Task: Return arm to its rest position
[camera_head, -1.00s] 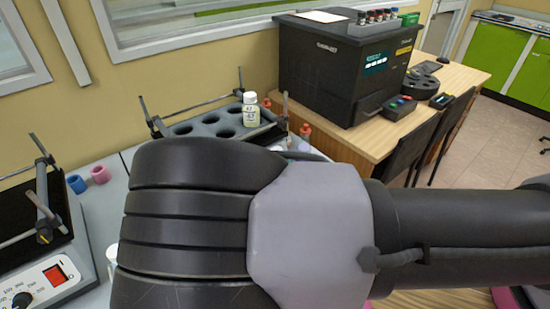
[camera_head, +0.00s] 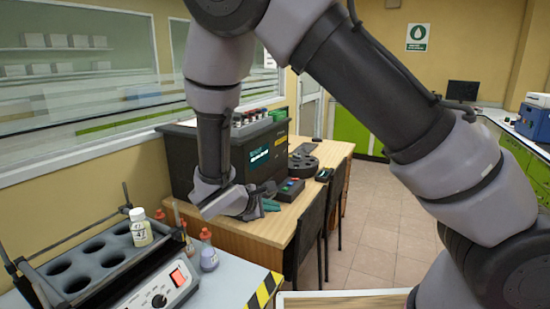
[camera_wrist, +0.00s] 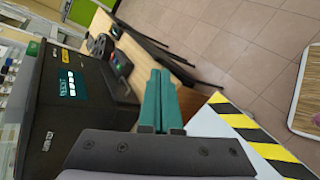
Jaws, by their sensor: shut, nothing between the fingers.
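My arm is bent high across the head view, with the forearm hanging down. My gripper (camera_head: 268,199) is at its lower end, in front of the black analyzer and the wooden desk in the picture. In the wrist view my gripper (camera_wrist: 160,88) shows its two teal fingers side by side and closed, with nothing between them. The fingers appear clear of the surfaces around them.
A small labelled bottle (camera_head: 140,227) stands in a black heated rack (camera_head: 92,250) at lower left. Red-capped flasks (camera_head: 208,250) stand beside it. The black analyzer (camera_head: 180,160) sits on the wooden desk (camera_head: 262,228), with chairs (camera_head: 312,235) at its side. Floor (camera_head: 385,215) is open at right.

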